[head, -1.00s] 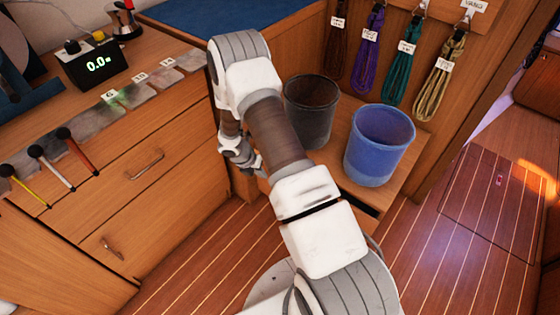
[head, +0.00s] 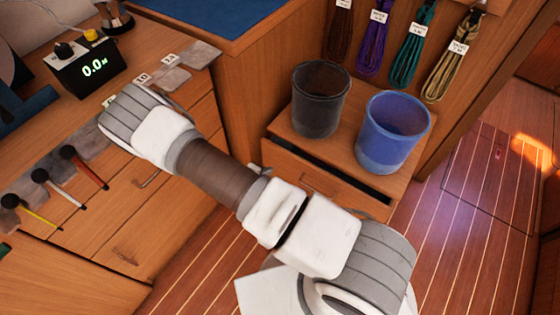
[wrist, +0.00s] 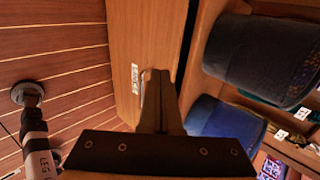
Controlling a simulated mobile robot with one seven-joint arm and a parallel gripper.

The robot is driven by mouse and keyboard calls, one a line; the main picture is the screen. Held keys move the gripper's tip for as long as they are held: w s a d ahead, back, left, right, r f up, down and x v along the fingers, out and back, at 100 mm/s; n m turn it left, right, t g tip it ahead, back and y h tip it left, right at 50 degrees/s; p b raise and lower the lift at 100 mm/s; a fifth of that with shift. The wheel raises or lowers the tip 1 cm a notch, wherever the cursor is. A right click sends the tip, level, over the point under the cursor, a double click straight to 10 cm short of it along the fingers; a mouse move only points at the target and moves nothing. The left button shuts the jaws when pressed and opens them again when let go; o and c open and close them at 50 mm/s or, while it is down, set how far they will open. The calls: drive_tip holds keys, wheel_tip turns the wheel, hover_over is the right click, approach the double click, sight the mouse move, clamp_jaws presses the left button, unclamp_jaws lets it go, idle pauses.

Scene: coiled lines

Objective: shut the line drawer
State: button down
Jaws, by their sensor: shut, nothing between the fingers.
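The line drawer (head: 300,174) is a wooden drawer in the low locker under two buckets. Its front stands a little out, with a dark gap along its top edge. In the wrist view the drawer front (wrist: 142,35) is at the centre, with a white label and a handle, and the dark gap runs to its right. My gripper (wrist: 160,73) is shut and empty, its tips close over the drawer front by the handle. I cannot tell whether they touch. In the head view my arm hides the gripper.
A grey bucket (head: 320,100) and a blue bucket (head: 392,132) stand on the locker top. Coiled lines (head: 412,55) hang on the panel behind. A counter with levers (head: 55,190) is at the left. The plank floor (head: 470,265) on the right is clear.

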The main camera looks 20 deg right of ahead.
drive_tip(key=b, duration=0.3)
approach(290, 158)
wheel_tip(290, 158, down, 4)
drive_tip(key=w+d, duration=0.1)
drive_tip(key=w+d+b, duration=0.1)
drive_tip(key=shift+d, duration=0.3)
drive_tip(key=shift+w+d, duration=0.35)
drive_tip(key=shift+d, duration=0.05)
